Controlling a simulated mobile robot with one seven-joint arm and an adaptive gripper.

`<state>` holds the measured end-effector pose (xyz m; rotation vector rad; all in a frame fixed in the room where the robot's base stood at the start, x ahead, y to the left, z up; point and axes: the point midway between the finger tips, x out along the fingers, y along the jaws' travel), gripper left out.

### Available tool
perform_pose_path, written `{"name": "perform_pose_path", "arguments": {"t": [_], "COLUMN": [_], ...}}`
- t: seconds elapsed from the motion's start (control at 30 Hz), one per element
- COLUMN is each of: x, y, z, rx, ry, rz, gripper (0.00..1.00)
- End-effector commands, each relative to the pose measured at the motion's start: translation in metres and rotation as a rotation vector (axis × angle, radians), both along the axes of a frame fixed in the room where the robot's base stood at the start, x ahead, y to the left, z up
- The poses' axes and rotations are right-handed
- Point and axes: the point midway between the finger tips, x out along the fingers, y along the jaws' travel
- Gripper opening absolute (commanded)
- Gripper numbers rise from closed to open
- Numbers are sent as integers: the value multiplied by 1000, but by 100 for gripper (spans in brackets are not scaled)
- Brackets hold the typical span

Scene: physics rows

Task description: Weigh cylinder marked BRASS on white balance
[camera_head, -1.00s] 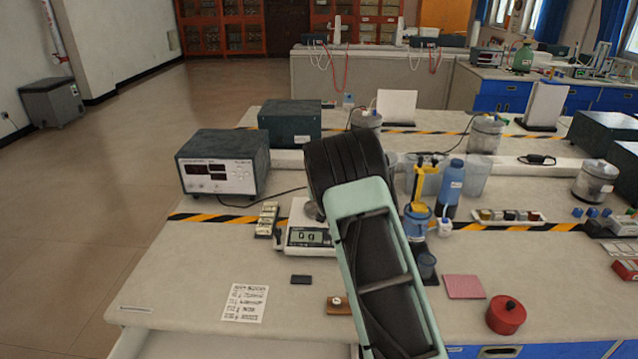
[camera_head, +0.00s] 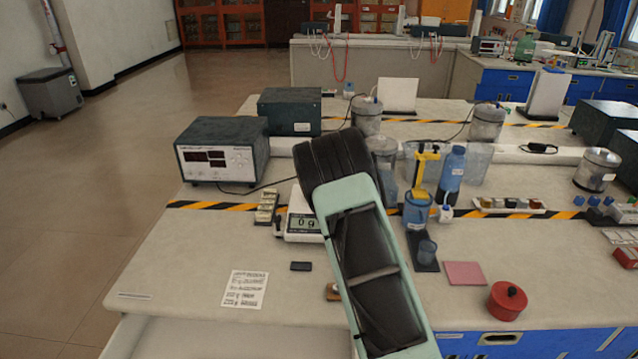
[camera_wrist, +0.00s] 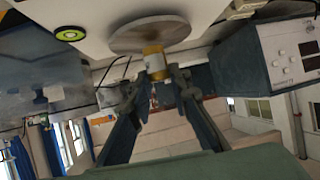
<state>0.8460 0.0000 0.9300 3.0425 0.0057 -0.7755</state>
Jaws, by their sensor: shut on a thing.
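The white balance (camera_head: 300,238) stands left of the middle of the bench, and its display reads 0 g. My arm covers its right side in the head view. Its round metal pan (camera_wrist: 150,34) shows in the wrist view, which is upside down. My gripper (camera_wrist: 160,84) is shut on a small brass-coloured cylinder with a pale label (camera_wrist: 155,63). The cylinder is at the pan, its end overlapping the pan's edge in the picture. I cannot tell whether they touch. The label is too small to read. My arm hides the gripper and cylinder in the head view.
A box with a red digital display (camera_head: 222,157) stands behind and left of the balance. Pale labelled blocks (camera_head: 266,207) sit just left of it. Bottles and a blue cup (camera_head: 417,211) stand to the right. A red pot (camera_head: 507,300) is at the front right. The front left is mostly clear.

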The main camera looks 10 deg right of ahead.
Motion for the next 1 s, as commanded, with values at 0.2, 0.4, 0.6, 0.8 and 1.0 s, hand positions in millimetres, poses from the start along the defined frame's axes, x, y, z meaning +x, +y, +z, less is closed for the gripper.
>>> {"name": "perform_pose_path", "arguments": {"t": [0.2, 0.4, 0.6, 0.8, 1.0], "x": [0, 0, 0, 0, 0], "y": [0, 0, 0, 0, 0], "z": [0, -3, -6, -7, -7], "rx": [0, 0, 0, 0, 0], "ry": [-2, -2, -2, -2, -1], "rz": [0, 0, 0, 0, 0], "gripper": [0, 0, 0, 24, 38]}}
